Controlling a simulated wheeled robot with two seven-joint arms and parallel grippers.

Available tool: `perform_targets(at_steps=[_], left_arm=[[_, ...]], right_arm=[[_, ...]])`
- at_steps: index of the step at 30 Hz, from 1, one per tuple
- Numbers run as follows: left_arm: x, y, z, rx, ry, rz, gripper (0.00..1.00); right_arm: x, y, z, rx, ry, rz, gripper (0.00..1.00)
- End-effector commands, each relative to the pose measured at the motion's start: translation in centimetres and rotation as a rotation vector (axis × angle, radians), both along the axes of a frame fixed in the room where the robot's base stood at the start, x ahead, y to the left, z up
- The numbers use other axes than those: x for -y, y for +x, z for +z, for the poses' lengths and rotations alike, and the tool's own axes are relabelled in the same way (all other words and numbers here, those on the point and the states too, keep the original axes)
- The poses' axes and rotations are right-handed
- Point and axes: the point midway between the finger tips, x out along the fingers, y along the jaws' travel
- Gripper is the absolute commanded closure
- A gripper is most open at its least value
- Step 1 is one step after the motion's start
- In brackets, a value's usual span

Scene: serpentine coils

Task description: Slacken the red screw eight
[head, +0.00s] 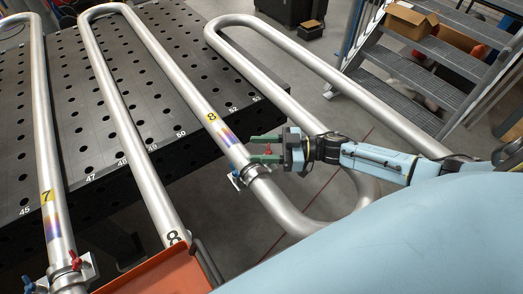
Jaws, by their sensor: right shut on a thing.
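The steel pipe coil with the yellow 8 label (211,117) crosses the head view beside the table's right edge. A clamp (257,171) sits around this pipe below the label, with a blue screw (236,174) on its left side. The red screw eight (268,151) shows as a small red piece between the green fingers of my right gripper (266,149). The gripper reaches in from the right and is shut on this screw; the fingers partly hide it. My left gripper is not in view.
The pipe labelled 7 (47,197) has its own clamp with a red screw (75,260) and a blue screw (28,284). An orange tray (150,272) is at the bottom. A dark perforated table (150,85) lies behind the pipes, and metal steps (410,75) stand back right.

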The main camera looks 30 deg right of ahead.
Motion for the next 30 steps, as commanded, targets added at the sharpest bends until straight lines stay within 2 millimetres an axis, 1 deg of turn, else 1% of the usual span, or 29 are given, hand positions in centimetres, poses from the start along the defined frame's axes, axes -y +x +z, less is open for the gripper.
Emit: perform_targets(at_steps=[1, 6, 15, 22, 30], left_arm=[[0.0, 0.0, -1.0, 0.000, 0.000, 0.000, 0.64], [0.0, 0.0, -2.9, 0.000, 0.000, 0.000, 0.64], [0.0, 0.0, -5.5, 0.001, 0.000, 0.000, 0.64], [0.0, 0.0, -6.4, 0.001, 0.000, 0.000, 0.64], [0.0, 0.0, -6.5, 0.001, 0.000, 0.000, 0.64]], right_arm=[[0.1, 0.1, -0.4, 0.004, -0.005, 0.040, 0.78], [0.0, -0.1, -0.4, 0.004, -0.005, 0.174, 0.77], [-0.2, -0.5, -0.4, 0.002, -0.004, 0.359, 0.77], [-0.2, -0.7, -0.2, 0.000, -0.001, 0.431, 0.78], [-0.2, -0.8, -0.1, -0.002, -0.001, 0.451, 0.78]])
